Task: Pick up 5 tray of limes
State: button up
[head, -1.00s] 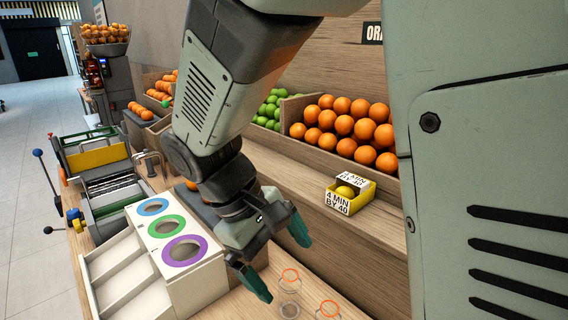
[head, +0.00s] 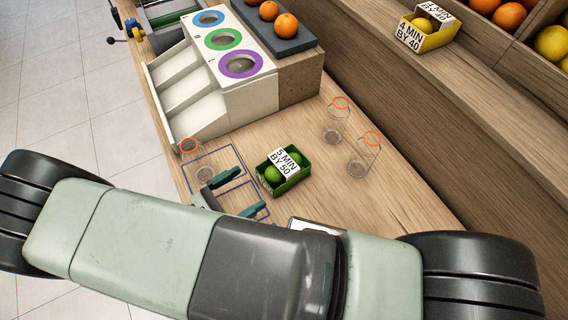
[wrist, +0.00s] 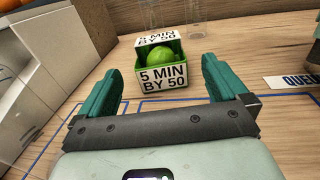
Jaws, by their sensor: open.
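The tray of limes is a small green box (head: 291,183) with a white label reading "5 MIN BY 50". It holds green limes (head: 272,174) and stands on the wooden counter. In the wrist view the tray (wrist: 162,78) is ahead of my gripper, centred between the fingers and beyond their tips. My gripper (head: 246,191) is open and empty, low over the counter just left of the tray. In the wrist view its two teal fingers (wrist: 158,75) are spread wide apart.
Clear glasses with orange rims stand behind the tray (head: 333,122), (head: 364,155) and left of my gripper (head: 197,162). A white sorter (head: 235,90) with coloured rings is at the back. A yellow box (head: 431,40) labelled "4 MIN BY 40" sits on the shelf. Blue outlines mark the counter.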

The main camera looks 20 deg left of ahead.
aim_at(278, 165)
jog(key=shift+d+f, duration=0.15)
jog(key=shift+f, duration=0.05)
jog(key=x, duration=1)
jog(key=shift+w+r, duration=0.1)
jog(key=shift+w, duration=0.2)
jog(key=c, duration=0.9)
jog(key=shift+r, duration=0.15)
